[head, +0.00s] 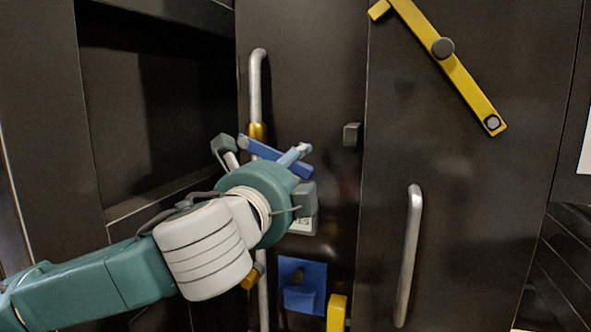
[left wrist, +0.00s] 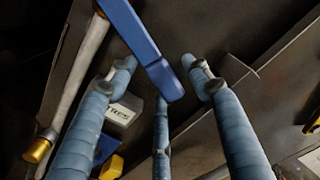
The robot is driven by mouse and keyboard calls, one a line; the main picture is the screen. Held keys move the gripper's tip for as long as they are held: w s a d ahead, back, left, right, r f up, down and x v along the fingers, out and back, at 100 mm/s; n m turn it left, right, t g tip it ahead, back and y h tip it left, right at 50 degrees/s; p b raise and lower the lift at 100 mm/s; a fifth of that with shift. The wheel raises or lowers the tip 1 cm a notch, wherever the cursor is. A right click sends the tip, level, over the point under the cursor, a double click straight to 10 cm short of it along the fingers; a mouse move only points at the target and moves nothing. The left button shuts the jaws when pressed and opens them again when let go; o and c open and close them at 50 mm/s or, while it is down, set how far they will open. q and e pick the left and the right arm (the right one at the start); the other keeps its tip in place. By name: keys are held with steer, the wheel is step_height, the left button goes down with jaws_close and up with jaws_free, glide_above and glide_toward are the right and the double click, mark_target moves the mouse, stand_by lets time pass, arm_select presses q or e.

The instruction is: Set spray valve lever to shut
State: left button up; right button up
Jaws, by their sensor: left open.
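A blue lever bar (head: 258,149), which I take for the spray valve lever, slants down to the right in front of the dark panel in the head view. In the left wrist view the lever (left wrist: 132,28) runs from the top edge down between my fingers, its rounded end near the middle. My left gripper (left wrist: 158,66) is open, with its blue fingers spread on both sides of the lever and a third below. In the head view my left gripper (head: 272,164) partly hides the lever and its mount. My right gripper is not in view.
A vertical metal pipe (head: 256,85) with a brass fitting (head: 257,132) stands behind my gripper. A white labelled block (left wrist: 122,112) sits near the fingers. A blue plate (head: 303,272) and a yellow piece (head: 336,312) are below. A yellow bar (head: 465,80) and a door handle (head: 409,255) are to the right.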

mark_target(302, 163)
arm_select(q)
steer(key=c, duration=0.7)
jaws_close()
steer(key=shift+d+r+n, duration=0.15)
steer(key=shift+r+n, duration=0.05)
steer(key=shift+n, duration=0.1)
steer(key=r+n, duration=0.3)
steer(key=shift+s+d+b, duration=0.15)
steer(key=shift+d+b, duration=0.25)
steer(key=shift+r+n, duration=0.35)
steer(key=shift+n, duration=0.15)
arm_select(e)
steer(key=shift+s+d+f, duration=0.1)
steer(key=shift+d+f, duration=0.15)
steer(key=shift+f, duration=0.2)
arm_select(q)
steer(key=o, duration=0.7)
jaws_free()
steer(key=shift+a, duration=0.1)
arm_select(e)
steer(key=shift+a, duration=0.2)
arm_select(q)
steer(key=shift+s, duration=0.15)
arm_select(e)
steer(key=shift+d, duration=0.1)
